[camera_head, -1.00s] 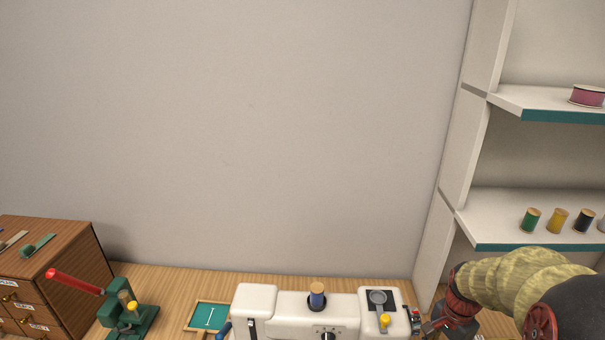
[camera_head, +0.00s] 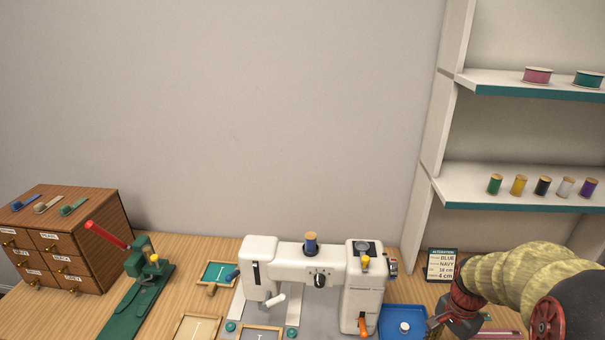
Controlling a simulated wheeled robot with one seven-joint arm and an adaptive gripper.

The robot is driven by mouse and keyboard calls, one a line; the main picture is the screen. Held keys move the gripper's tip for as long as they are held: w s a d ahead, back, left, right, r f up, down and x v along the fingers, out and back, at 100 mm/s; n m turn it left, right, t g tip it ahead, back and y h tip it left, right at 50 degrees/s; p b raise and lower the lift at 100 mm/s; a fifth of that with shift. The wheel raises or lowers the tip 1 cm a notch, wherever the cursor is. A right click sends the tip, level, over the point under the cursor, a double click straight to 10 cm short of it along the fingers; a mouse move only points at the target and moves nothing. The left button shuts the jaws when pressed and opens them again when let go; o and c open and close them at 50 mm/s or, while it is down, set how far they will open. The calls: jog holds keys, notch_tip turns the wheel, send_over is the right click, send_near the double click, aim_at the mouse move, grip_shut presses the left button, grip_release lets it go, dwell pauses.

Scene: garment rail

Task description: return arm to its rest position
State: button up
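My arm reaches in from the lower right corner, with its pale yellow sleeve and dark red wrist. My gripper (camera_head: 434,325) is at the end of it, low over the table, by the right edge of the blue tray (camera_head: 381,324). The fingers are small, dark and partly cut off by the wrist angle, so I cannot tell whether they are open or shut. No held thing can be made out.
A white sewing machine (camera_head: 318,262) with a blue spool (camera_head: 311,243) stands left of my gripper. An order card (camera_head: 441,265) stands behind the wrist. White shelves (camera_head: 520,194) with spools rise at the right. A green press (camera_head: 140,290) and drawer cabinet (camera_head: 70,240) are at left.

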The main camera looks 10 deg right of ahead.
jog(key=s+a+r+n+t, duration=0.2)
jog(key=s+a+r+n, duration=0.2)
jog(key=a+r+n, duration=0.3)
jog(key=s+a+r+n+t, duration=0.3)
jog(key=a+r+n, duration=0.5)
jog(key=a+r, duration=0.6)
jog(key=shift+s+a+t, duration=0.3)
jog(key=shift+s+a, duration=0.2)
jog(key=shift+a, duration=0.3)
